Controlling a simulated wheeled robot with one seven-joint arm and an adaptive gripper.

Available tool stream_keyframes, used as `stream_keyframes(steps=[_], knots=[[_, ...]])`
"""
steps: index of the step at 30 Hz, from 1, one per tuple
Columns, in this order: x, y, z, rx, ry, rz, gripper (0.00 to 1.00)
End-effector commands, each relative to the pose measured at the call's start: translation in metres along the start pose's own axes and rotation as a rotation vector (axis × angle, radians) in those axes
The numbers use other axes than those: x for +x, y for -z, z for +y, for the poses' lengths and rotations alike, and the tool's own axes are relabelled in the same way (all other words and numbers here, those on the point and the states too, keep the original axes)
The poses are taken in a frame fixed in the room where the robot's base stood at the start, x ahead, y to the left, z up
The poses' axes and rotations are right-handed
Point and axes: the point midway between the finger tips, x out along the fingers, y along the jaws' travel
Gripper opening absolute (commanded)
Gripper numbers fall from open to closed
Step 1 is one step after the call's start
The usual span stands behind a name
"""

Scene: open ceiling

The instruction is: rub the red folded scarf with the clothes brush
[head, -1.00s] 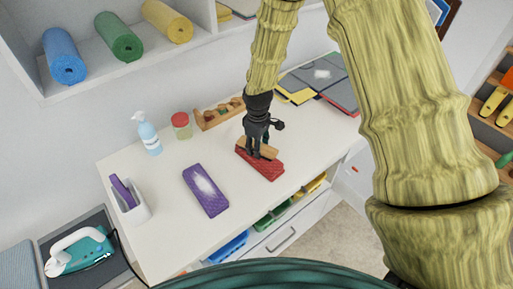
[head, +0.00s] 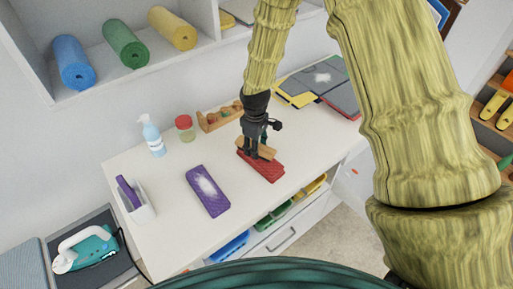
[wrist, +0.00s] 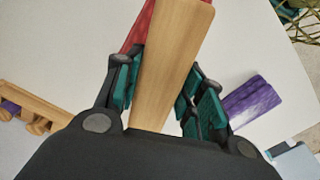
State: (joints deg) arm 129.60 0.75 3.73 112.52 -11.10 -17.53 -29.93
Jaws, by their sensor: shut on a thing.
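The red folded scarf (head: 268,172) lies on the white table, below my gripper. My gripper (head: 255,150) is shut on the wooden clothes brush (head: 265,151), which rests over the scarf and seems to touch it. In the wrist view the brush's wooden back (wrist: 172,60) sits between my fingers (wrist: 160,95), and a strip of the red scarf (wrist: 138,25) shows behind it. The brush's bristles are hidden. Part of the scarf is covered by the brush and gripper.
A purple folded cloth with a pale patch (head: 208,191) lies left of the scarf. A white holder (head: 137,204) is at the left. Dark folders (head: 325,85) lie at the back right.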

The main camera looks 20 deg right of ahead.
Motion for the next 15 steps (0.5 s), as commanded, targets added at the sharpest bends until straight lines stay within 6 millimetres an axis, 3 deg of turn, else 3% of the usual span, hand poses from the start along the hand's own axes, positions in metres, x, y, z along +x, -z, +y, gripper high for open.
stream_keyframes(steps=[3, 15], knots=[[-0.015, 0.0, 0.001, 0.0, -0.001, 0.001, 0.17], [-0.044, 0.0, 0.001, 0.0, -0.001, 0.001, 0.17]])
